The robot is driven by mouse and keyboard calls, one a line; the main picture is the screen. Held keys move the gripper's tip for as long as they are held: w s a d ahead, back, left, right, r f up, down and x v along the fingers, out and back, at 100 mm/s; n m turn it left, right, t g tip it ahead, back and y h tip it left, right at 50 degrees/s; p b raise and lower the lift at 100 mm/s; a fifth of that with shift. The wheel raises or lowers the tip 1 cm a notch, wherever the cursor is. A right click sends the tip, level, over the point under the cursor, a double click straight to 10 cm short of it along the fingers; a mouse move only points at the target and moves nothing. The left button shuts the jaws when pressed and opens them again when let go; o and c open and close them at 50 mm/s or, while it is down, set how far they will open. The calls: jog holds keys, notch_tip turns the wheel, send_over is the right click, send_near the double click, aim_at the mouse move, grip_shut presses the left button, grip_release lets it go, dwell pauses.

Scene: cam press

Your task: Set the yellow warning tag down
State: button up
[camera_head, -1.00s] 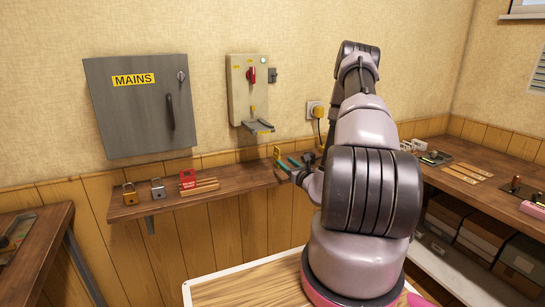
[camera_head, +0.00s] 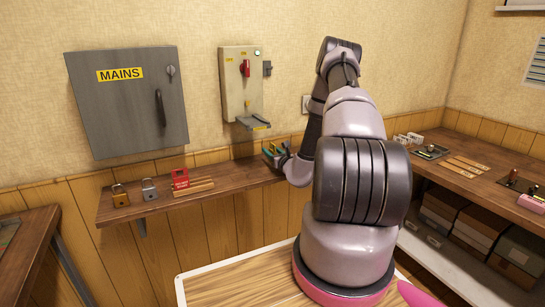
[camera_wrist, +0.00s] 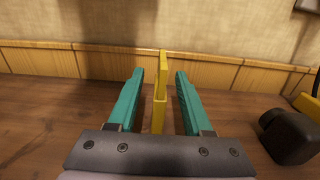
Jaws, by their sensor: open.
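The yellow warning tag (camera_wrist: 160,92) stands upright between my gripper's teal fingers in the wrist view, seen nearly edge-on, with a gap on each side. My gripper (camera_wrist: 159,88) is open around it, low over the wooden shelf (camera_wrist: 40,115). The lower end of the tag is hidden by the gripper body, so its contact with the shelf cannot be seen. In the head view my gripper (camera_head: 274,150) is at the right part of the wall shelf (camera_head: 225,181), and the tag is too small there to make out clearly.
A black object (camera_wrist: 290,135) sits close to the right of my gripper. A brass padlock (camera_head: 121,199), a grey padlock (camera_head: 149,190) and a red block (camera_head: 180,178) stand on the shelf's left part. A switch box (camera_head: 240,90) hangs above, its lower ledge (camera_head: 253,123) projecting.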

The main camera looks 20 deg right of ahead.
jog(key=shift+w, duration=0.85)
grip_shut()
jog(key=shift+s+r, duration=0.2)
jog(key=shift+r, duration=0.35)
jog(key=r, duration=0.6)
jog(key=shift+s, duration=0.4)
jog(key=s, duration=1.9)
jog(key=w+a+r, duration=0.1)
jog(key=w+a, duration=0.8)
jog(key=a, duration=0.5)
jog(key=shift+w+a+h, duration=0.3)
jog(key=shift+w+a, duration=0.05)
